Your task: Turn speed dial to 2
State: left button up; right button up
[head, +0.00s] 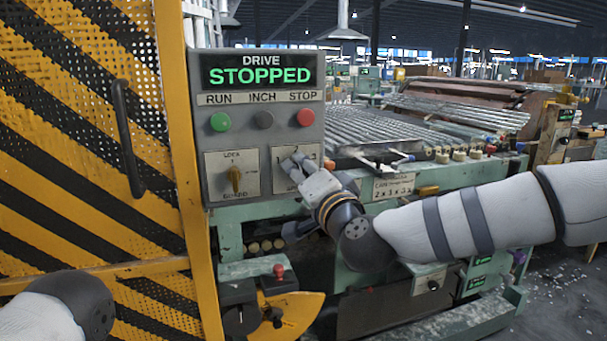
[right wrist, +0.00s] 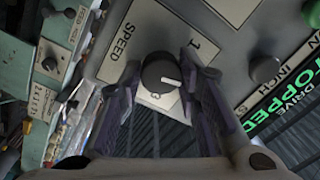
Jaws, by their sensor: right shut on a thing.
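The speed dial (right wrist: 157,72) is a round black knob with a white pointer mark. It sits on a pale label plate (right wrist: 118,50) marked SPEED, with a 1 and a 3 visible; I cannot make out a 2. The pointer faces right in the right wrist view, between the 1 and the 3. My right gripper (right wrist: 161,66) is shut on the dial, one finger on each side. In the head view my right gripper (head: 297,167) reaches the plate and hides the dial. My left gripper is out of the picture.
The grey control panel (head: 206,140) shows DRIVE STOPPED. A striped yellow guard door (head: 85,150) stands farther left.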

jog(key=shift+f+m, duration=0.1)
jog(key=shift+m, duration=1)
jog(key=shift+a, duration=0.1)
jog(key=o, duration=1.1)
jog(key=shift+o, duration=0.2)
jog(key=v, duration=1.2)
